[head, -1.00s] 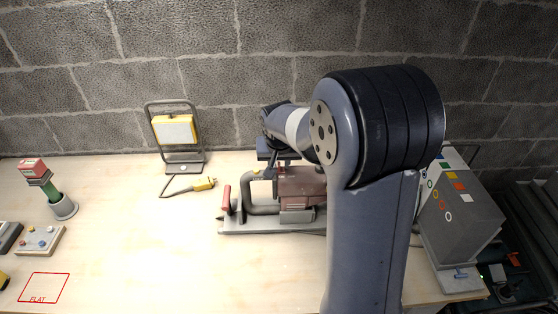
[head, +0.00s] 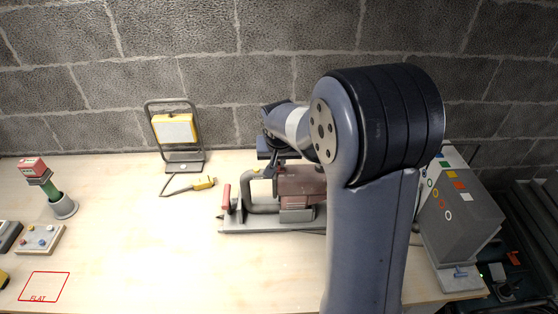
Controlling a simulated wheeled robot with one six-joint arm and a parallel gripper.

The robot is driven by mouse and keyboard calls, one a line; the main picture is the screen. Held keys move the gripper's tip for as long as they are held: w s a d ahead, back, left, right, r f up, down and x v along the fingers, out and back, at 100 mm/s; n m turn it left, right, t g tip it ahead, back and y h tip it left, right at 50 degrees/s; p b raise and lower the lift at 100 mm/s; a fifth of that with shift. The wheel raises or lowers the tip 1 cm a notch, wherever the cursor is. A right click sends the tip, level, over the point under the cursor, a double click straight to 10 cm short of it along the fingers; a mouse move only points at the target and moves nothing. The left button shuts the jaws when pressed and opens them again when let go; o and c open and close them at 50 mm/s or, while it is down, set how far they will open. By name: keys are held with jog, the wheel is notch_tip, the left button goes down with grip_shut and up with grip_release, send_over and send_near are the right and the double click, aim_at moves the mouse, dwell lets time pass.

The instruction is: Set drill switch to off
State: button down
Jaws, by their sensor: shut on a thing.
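The drill (head: 300,186) is a dull red machine on a grey base plate (head: 260,227), right of the middle of the bench. It has a grey curved frame and a red handle (head: 227,197) at its left end. My arm hides the drill's right end. The switch and its setting cannot be told apart at this size.
A yellow work lamp (head: 173,130) with a plug (head: 204,183) stands at the back left. A button box (head: 39,240), a green-handled tool in a grey holder (head: 55,196) and a red FLAT outline (head: 44,287) are at left. A grey case (head: 463,212) stands at right. The front middle is clear.

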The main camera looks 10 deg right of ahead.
jog(key=shift+s+d+b, duration=0.2)
jog(key=shift+d+b, duration=0.15)
jog(key=shift+d, duration=0.65)
jog(key=c, duration=1.6)
grip_release()
jog(key=shift+o, duration=0.2)
jog(key=b+v, duration=0.1)
jog(key=v, duration=1)
jog(key=shift+f, duration=0.2)
